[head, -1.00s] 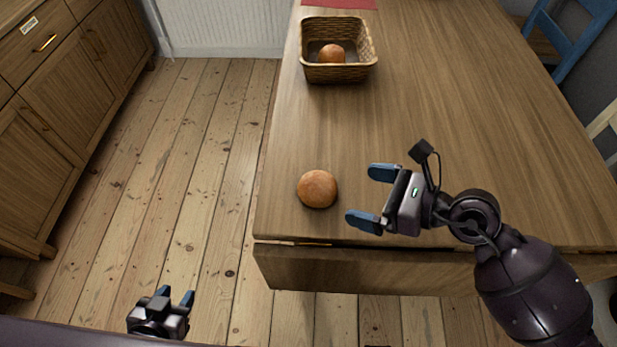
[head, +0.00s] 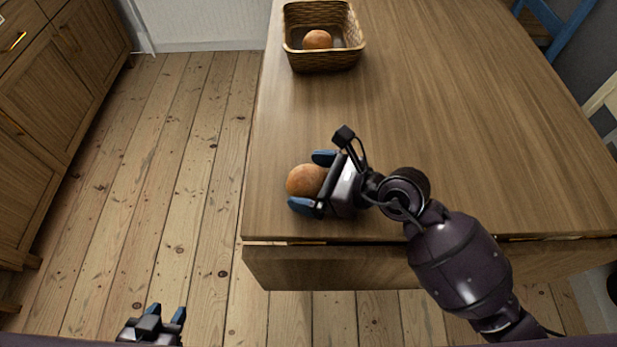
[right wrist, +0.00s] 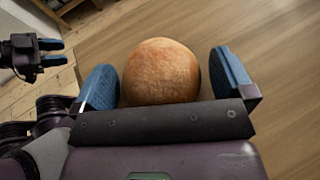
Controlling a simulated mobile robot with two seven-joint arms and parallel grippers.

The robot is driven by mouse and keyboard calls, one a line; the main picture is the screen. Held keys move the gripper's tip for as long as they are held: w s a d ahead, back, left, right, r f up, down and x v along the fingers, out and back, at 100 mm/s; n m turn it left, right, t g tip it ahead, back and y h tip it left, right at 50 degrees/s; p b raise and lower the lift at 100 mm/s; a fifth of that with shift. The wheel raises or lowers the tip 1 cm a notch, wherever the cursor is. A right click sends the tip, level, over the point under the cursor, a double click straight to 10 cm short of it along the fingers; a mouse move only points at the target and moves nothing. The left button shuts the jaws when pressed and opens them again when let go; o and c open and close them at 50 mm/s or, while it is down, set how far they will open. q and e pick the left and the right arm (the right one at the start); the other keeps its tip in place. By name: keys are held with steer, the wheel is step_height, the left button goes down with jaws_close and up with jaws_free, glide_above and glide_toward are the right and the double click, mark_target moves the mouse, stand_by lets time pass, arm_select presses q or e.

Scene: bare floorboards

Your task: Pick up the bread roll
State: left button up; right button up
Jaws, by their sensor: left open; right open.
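A round brown bread roll (head: 304,181) lies on the wooden table (head: 440,130) near its front left corner. My right gripper (head: 312,182) is open, with its blue fingers on either side of the roll. In the right wrist view the roll (right wrist: 161,72) sits between the two fingers, with a gap visible on each side. My left gripper (head: 167,318) is open and empty, low over the floor left of the table. It also shows at the left edge of the right wrist view (right wrist: 56,52).
A wicker basket (head: 324,62) holding another roll (head: 318,40) stands at the table's far left. Wooden cabinets (head: 60,100) line the left side. A blue chair (head: 560,25) is at the back right. The table's middle and right are clear.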

steer(key=shift+w+a+f, duration=0.1)
steer(key=shift+a, duration=0.2)
steer(key=c, duration=0.7)
steer(key=shift+c, duration=0.3)
arm_select(q)
steer(key=shift+s, duration=0.1)
